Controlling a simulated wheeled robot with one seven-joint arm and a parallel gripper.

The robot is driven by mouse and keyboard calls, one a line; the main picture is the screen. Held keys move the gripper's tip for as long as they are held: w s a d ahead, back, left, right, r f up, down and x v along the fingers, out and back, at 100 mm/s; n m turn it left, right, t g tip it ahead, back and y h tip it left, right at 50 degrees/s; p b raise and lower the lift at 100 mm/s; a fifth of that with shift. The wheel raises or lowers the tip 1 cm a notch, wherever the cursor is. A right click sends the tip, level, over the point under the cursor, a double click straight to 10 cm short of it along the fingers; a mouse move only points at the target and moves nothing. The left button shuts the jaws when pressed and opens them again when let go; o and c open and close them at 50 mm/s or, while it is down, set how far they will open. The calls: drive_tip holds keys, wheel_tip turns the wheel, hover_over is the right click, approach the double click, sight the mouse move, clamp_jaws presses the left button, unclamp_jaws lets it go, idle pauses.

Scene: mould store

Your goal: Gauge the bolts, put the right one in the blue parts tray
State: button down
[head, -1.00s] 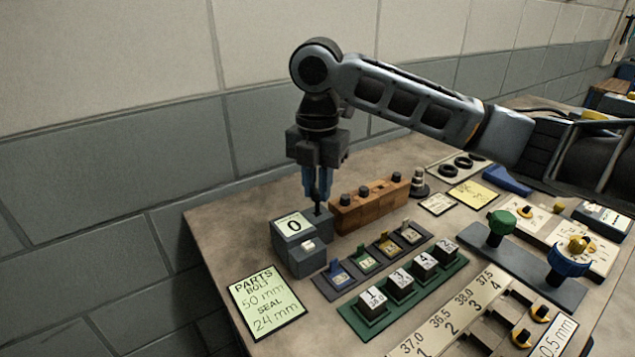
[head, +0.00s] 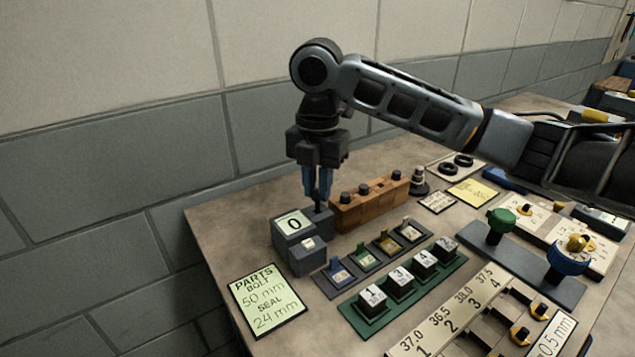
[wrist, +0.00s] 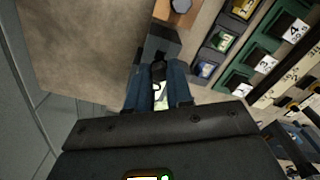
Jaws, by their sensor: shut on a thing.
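My gripper (head: 318,194) points down over the grey gauge (head: 294,226), whose display reads 0. It is shut on a dark bolt (head: 318,204), held upright at the gauge's rear block; I cannot tell whether the bolt's lower end touches it. The wrist view shows the dark bolt head (wrist: 158,70) between the blue fingers. Other dark-headed bolts stand in a wooden block (head: 372,208) just right of the gauge. A card (head: 268,301) reads bolt 50 mm, seal 24 mm. A blue piece (head: 503,181) at the back right may be the blue tray, partly hidden by my arm.
A dark rack with coloured tabs (head: 334,288) and a green rack of numbered blocks (head: 372,321) lie in front. A plate with green and blue knobs (head: 525,275) stands to the right. Black rings (head: 463,161) lie behind. The table's left corner is bare.

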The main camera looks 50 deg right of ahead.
sight(318, 198)
drive_tip(key=shift+f+b, duration=0.85)
drive_tip(key=shift+f, duration=0.75)
idle(0.6)
drive_tip(key=c, duration=0.9)
unclamp_jaws()
drive_tip(key=shift+c, duration=0.2)
drive_tip(key=shift+o, duration=0.5)
drive_tip(key=o, duration=0.3)
drive_tip(key=shift+r, duration=0.15)
drive_tip(key=shift+r+p, duration=3.05)
drive_tip(key=shift+r, duration=0.6)
